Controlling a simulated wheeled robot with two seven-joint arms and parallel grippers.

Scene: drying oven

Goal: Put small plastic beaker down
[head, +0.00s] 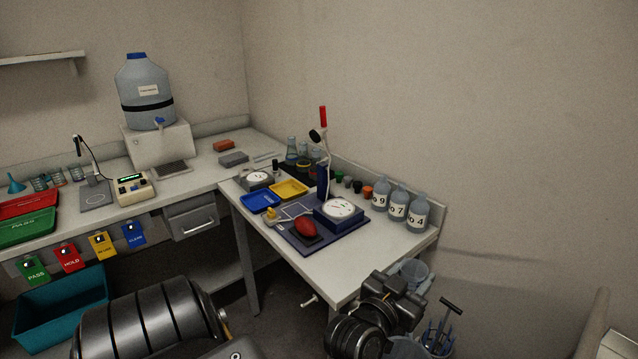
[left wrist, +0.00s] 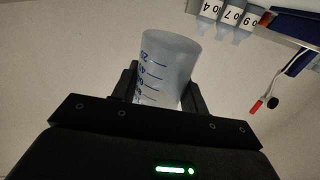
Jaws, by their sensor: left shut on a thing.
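The small plastic beaker (left wrist: 168,62) is translucent with blue volume marks. In the left wrist view it sits between the two fingers of my left gripper (left wrist: 163,95), which is shut on it. In the head view my left gripper (head: 408,289) is at the lower right, beyond the near right corner of the white table (head: 350,272). The beaker (head: 414,268) shows there as a pale translucent shape, partly hidden by the gripper. My right gripper is not in view.
Bottles (head: 418,213) marked with numbers stand along the table's right edge. A dark blue board (head: 292,238) carries a red object (head: 305,229) and a dial device (head: 339,210). Clear table surface lies in front of them. A bin with tools (head: 440,338) stands below.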

